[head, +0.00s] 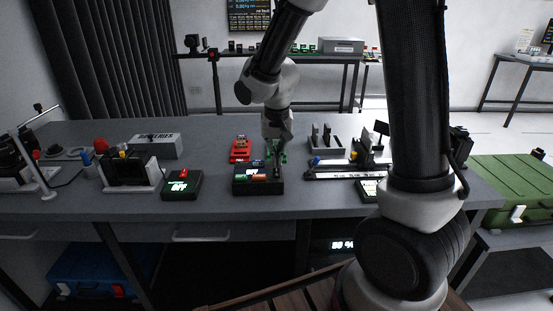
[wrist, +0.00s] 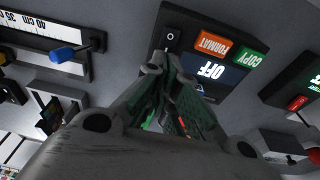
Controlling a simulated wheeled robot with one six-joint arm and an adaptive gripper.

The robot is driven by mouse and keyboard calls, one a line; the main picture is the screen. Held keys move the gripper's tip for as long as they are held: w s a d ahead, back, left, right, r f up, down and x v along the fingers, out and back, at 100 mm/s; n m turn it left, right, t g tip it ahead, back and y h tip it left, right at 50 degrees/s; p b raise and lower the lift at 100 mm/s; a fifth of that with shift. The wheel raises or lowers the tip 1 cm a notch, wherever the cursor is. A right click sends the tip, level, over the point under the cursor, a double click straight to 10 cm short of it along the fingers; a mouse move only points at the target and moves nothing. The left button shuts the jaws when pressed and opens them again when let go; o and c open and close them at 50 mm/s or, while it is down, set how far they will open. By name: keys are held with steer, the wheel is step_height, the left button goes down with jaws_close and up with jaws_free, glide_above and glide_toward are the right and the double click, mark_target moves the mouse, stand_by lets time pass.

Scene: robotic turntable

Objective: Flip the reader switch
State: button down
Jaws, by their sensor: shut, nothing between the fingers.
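The reader (head: 258,188) is a dark box on the grey bench in the head view, just below my gripper (head: 277,165). In the wrist view the reader (wrist: 222,53) appears upside down, with an orange FORMAT button (wrist: 202,45), a green COPY button (wrist: 250,58) and a display (wrist: 207,72) reading OFF. Its small black switch (wrist: 170,37) sits at the box's corner, beside FORMAT. My gripper (wrist: 178,75) is shut and empty, pointing down over the switch side of the reader. I cannot tell whether the fingertips touch it.
A second dark box (head: 181,186) with a red switch stands left of the reader. A red device (head: 241,150) is behind it. A rail with a blue knob (head: 330,175) lies to the right. The bench's front strip is clear.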

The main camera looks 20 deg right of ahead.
steer(key=shift+w+f, duration=0.15)
steer(key=shift+f, duration=0.55)
steer(key=shift+d, duration=0.1)
